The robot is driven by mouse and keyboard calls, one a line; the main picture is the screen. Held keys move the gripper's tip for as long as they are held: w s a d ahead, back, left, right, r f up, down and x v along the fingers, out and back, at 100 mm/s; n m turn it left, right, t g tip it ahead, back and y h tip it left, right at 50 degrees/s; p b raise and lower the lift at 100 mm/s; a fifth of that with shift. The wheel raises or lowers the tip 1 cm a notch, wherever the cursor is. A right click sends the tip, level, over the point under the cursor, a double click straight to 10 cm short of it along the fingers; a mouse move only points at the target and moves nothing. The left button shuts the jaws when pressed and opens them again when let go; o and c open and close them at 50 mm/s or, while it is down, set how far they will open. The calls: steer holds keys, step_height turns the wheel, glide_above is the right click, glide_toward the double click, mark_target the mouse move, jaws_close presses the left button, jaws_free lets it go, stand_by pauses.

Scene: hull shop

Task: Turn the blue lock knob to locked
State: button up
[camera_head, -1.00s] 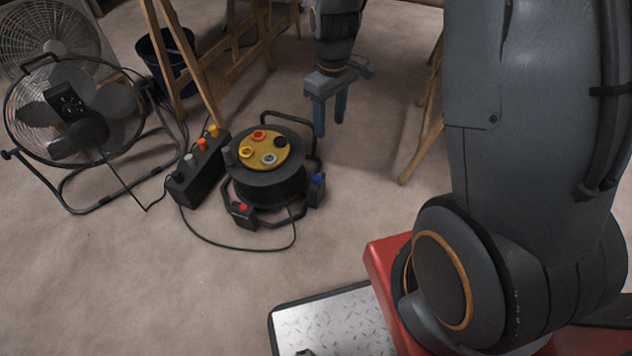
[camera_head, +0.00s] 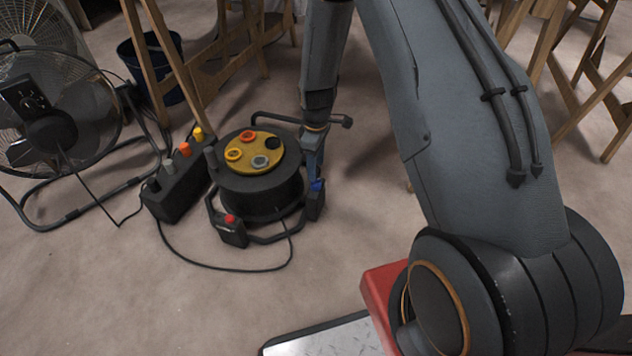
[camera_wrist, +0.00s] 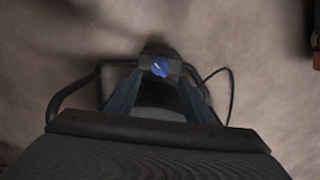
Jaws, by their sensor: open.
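The blue lock knob (camera_head: 317,185) sits on top of a small black box at the right front of the cable reel (camera_head: 262,190). In the wrist view the blue knob (camera_wrist: 160,68) shows a pale line running diagonally across its face. My gripper (camera_head: 314,170) is pointing down over this box, its fingertips close to the knob. In the wrist view my open gripper (camera_wrist: 160,80) has one blue-grey finger on each side, with the knob in line with the gap between the tips. I cannot tell whether the tips touch the knob or its box.
A box with a red button (camera_head: 231,219) is at the reel's front left. A black control box (camera_head: 178,190) with several coloured knobs stands left of the reel. A fan (camera_head: 48,120), a bucket (camera_head: 150,68) and wooden trestles (camera_head: 165,70) stand behind. The front floor is mostly clear.

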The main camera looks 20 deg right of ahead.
mark_target(316, 183)
step_height(316, 183, down, 7)
steer(key=b, duration=0.3)
steer(key=c, duration=1)
steer(key=shift+c, duration=0.2)
